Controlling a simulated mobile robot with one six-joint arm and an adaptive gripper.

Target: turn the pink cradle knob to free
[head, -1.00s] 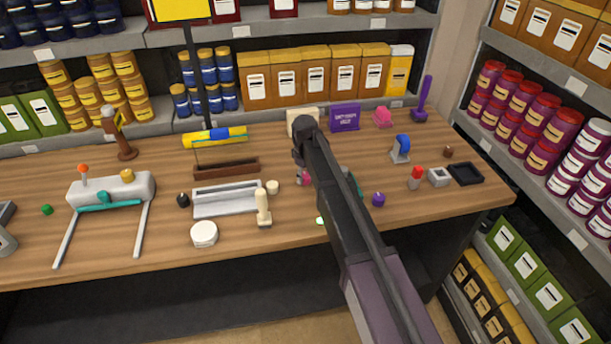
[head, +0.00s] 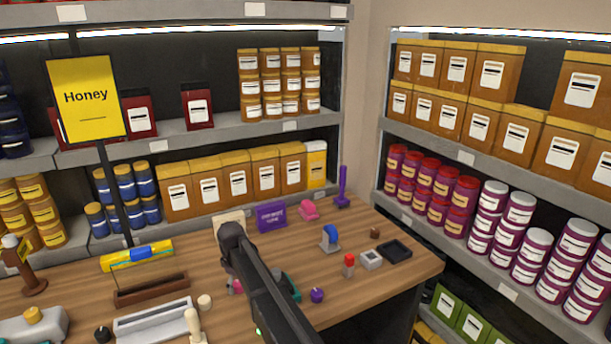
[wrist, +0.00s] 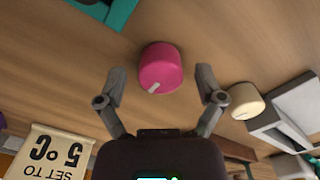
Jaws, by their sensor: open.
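The pink cradle knob (wrist: 160,66) is a round knob with a pale pointer mark on its near side in the wrist view. My gripper (wrist: 161,82) is open, with one finger on each side of the knob. A gap shows between the knob and each finger, and I see no contact. In the head view only a small pink part of the knob (head: 236,286) shows beside my arm, which hides the rest and the gripper. Any label for the free position is not legible.
A cream knob (wrist: 246,100) sits close to the right finger in the wrist view, beside a grey tray (wrist: 285,112). A "SET TO 5°C" card (wrist: 50,152) is at lower left. A teal thing (wrist: 108,10) is at the top. Small items stand around my arm on the table (head: 395,285).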

